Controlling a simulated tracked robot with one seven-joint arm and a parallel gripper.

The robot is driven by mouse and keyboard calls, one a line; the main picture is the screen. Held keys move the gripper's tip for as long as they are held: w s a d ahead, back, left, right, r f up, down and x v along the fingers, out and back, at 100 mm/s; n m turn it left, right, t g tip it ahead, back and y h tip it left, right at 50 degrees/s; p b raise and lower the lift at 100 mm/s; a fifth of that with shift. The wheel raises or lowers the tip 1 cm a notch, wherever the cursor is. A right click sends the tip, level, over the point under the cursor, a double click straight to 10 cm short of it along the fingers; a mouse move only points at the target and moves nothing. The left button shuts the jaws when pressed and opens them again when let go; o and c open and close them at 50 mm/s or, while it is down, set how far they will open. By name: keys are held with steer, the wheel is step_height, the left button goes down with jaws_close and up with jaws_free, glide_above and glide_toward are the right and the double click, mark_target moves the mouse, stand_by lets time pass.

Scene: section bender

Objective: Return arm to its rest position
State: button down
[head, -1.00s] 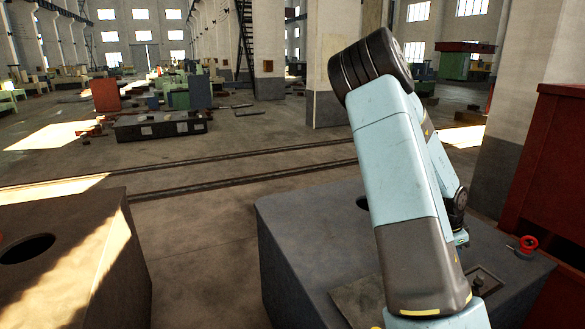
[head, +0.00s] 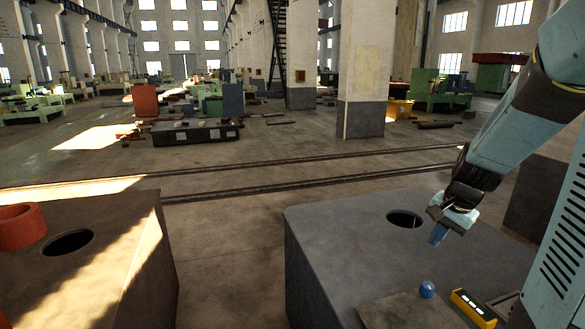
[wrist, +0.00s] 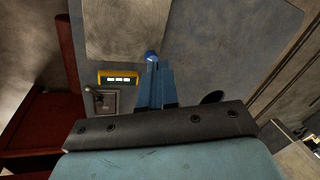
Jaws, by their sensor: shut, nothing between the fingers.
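My gripper (head: 437,238) hangs from my pale blue arm at the right of the head view, its blue fingers pointing down above the grey machine block (head: 330,245). The fingers are closed together and empty. The wrist view shows the fingers (wrist: 160,68) side by side, reaching over the block. A small blue ball-shaped knob (head: 427,289) is on the block below the gripper; in the wrist view the knob (wrist: 152,57) appears just beyond the fingertips. My arm links hide the block's right part in the head view.
A second block (head: 110,280) with a red ring (head: 20,227) stands at left, with a floor gap between. A red cabinet (wrist: 68,100) shows in the wrist view.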

steer(key=s+a+r+n+t, duration=0.1)
steer(key=s+a+r+n, duration=0.4)
steer(key=s+r, duration=0.2)
steer(key=s+a+r+n+t+h, duration=0.1)
steer(key=s+a+r+n, duration=0.3)
steer(key=s, duration=0.6)
step_height(320, 180, up, 3)
steer(key=a, duration=0.2)
steer(key=shift+a+n+t, duration=0.3)
steer(key=shift+n, duration=0.1)
steer(key=shift+s, duration=0.1)
